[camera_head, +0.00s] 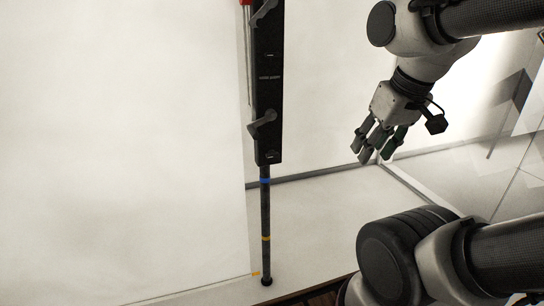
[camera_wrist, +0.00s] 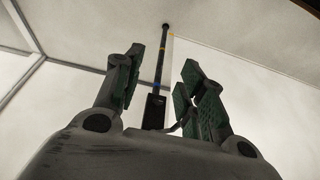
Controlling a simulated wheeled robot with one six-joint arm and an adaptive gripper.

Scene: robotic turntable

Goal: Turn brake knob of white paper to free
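A tall black panel (camera_head: 268,85) hangs upright in the head view, with a lever-like knob (camera_head: 263,124) near its lower end and another knob (camera_head: 263,13) near its top. Which of them is the brake knob I cannot tell. White paper (camera_head: 120,140) fills the left side, beside the panel. My gripper (camera_head: 372,150) is to the right of the panel, apart from it, pointing down-left, fingers spread and empty. In the wrist view my gripper (camera_wrist: 158,85) is open, and the panel's lower end (camera_wrist: 154,110) shows between the fingers, beyond them.
A thin black pole (camera_head: 266,220) with blue and yellow bands runs from the panel down to the floor. A white floor (camera_head: 330,225) and a dark-edged wall lie behind. A glass-like partition (camera_head: 520,190) stands at the right. Space between my gripper and the panel is clear.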

